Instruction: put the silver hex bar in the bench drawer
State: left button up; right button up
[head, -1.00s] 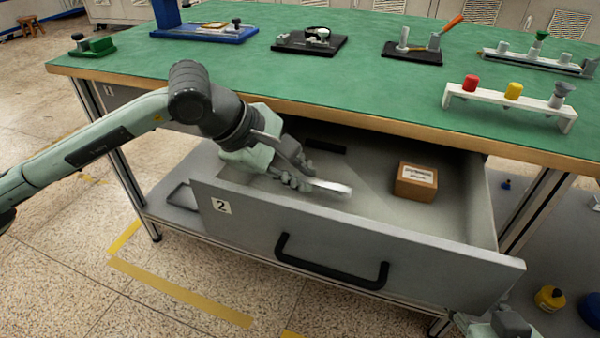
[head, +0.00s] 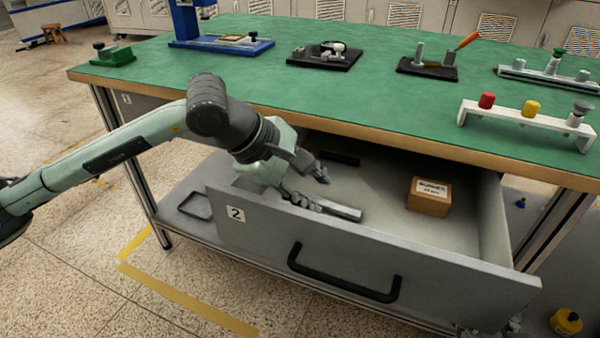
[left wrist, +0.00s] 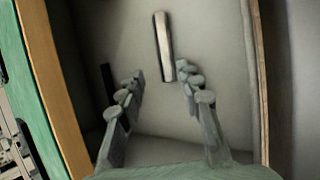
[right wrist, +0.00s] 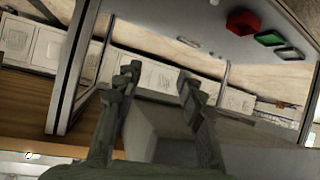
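The silver hex bar (head: 340,211) lies on the floor of the open bench drawer (head: 330,248), behind its front panel marked 2. My left gripper (head: 322,188) is inside the drawer with its fingers spread. In the left wrist view the bar (left wrist: 163,48) lies beyond the open fingertips (left wrist: 160,74), with its near end between them in the picture and no finger visibly touching it. My right gripper (right wrist: 158,76) is open and empty in the right wrist view, by a grey surface; in the head view it is mostly hidden at the lower right.
A small cardboard box (head: 430,196) and a black item (head: 340,158) are also in the drawer. The green bench top (head: 300,85) overhangs the drawer's back. A white rack with knobs (head: 525,115) stands near its edge. A yellow bottle (head: 566,321) is at the lower right.

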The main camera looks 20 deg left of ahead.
pick_arm(q)
jog(key=shift+r, duration=0.15)
jog(key=shift+r+p, duration=0.55)
jog(key=shift+p, duration=0.35)
jog(key=v, duration=1.2)
pick_arm(e)
jog(key=s+d+f+g+h, duration=0.2)
jog(key=s+d+f+g, duration=0.2)
jog(key=s+d, duration=0.1)
jog(key=shift+s+d+f+m, duration=0.15)
jog(key=shift+d+f+m, duration=0.25)
jog(key=shift+d, duration=0.25)
pick_arm(q)
jog(key=shift+f, duration=0.1)
